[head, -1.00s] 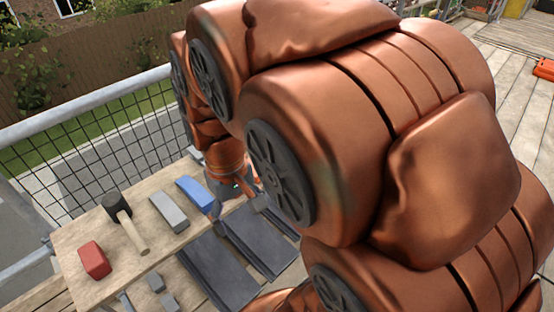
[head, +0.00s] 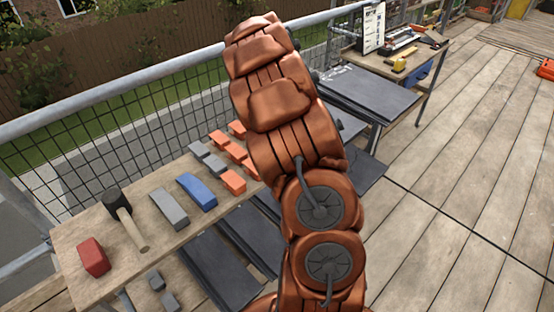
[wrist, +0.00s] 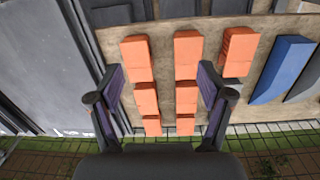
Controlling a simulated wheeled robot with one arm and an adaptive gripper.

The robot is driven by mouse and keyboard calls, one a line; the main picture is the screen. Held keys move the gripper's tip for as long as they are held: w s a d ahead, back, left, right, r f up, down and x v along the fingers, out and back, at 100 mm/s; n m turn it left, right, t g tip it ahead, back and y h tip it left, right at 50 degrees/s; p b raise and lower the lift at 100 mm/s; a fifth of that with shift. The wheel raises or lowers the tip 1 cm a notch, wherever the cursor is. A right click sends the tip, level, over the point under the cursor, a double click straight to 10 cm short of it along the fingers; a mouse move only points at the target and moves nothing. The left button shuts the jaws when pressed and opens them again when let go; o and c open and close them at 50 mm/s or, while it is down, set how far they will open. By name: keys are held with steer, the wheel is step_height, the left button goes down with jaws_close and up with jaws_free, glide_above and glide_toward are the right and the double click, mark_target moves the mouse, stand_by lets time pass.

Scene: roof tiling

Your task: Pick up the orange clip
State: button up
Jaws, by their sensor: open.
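Several orange clips lie in rows on the wooden bench. In the wrist view, a left row (wrist: 137,58) and a middle row (wrist: 187,57) show, with one more orange clip (wrist: 238,52) at the right. In the head view, orange clips (head: 232,181) lie on the bench just left of my arm. My gripper (wrist: 161,72) is open and empty in the wrist view. Its fingers appear on either side of the left and middle rows, with clips visible between them. I cannot tell its height above them. In the head view my arm hides the gripper.
The bench (head: 75,235) also holds a blue block (head: 197,192), a grey block (head: 169,209), a mallet (head: 125,220) and a red block (head: 93,258). A mesh railing (head: 100,160) runs behind. Dark slates lie nearby. The decking at right is open.

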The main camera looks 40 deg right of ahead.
steer(key=shift+n, duration=0.4)
steer(key=d+f, duration=0.1)
steer(key=w+d+f, duration=0.1)
steer(key=d+f, duration=0.2)
steer(key=shift+w+d+f, duration=0.25)
steer(key=shift+w+d+f+p, duration=0.15)
steer(key=shift+f+p, duration=0.5)
steer(key=shift+f, duration=1.35)
steer(key=shift+d+f+p, duration=0.1)
steer(key=shift+f+p, duration=0.5)
steer(key=shift+f, duration=1.4)
steer(key=c, duration=1.2)
steer(key=shift+r, duration=0.1)
steer(key=shift+r+b, duration=0.55)
steer(key=shift+r, duration=0.35)
steer(key=shift+s+d+r+b, duration=0.1)
steer(key=shift+s+r+b, duration=0.1)
steer(key=shift+r, duration=0.2)
steer(key=shift+s+d+r+b, duration=0.1)
steer(key=shift+r+b, duration=0.1)
steer(key=shift+r, duration=0.2)
steer(key=s+d+b, duration=0.1)
steer(key=s+d, duration=0.2)
steer(key=s, duration=0.4)
steer(key=s+d+r+b, duration=0.1)
steer(key=s+d+b, duration=0.1)
steer(key=s, duration=0.5)
steer(key=shift+d+r, duration=0.25)
steer(key=shift+d, duration=0.5)
